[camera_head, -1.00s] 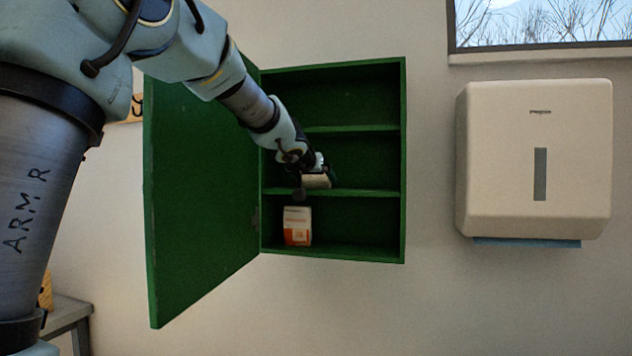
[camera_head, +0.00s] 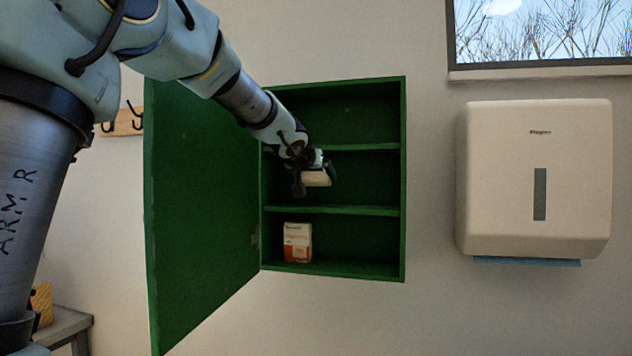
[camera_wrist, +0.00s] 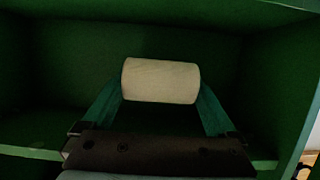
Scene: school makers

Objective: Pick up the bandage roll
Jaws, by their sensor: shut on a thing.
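The bandage roll (camera_wrist: 161,81) is a cream cylinder lying on its side between my fingers in the wrist view. In the head view the roll (camera_head: 316,178) shows in the middle compartment of the green cabinet (camera_head: 402,180). My gripper (camera_wrist: 161,88) is shut on it, with one teal finger against each end. In the head view my gripper (camera_head: 317,173) reaches into the cabinet from the upper left. The roll appears a little above the lower shelf (camera_head: 350,210). Part of it is hidden behind my gripper in the head view.
A white and orange box (camera_head: 298,243) stands in the bottom compartment. The cabinet door (camera_head: 195,220) hangs open on the left. The upper shelf (camera_head: 365,147) is close above my gripper. A paper towel dispenser (camera_head: 535,180) is on the wall to the right.

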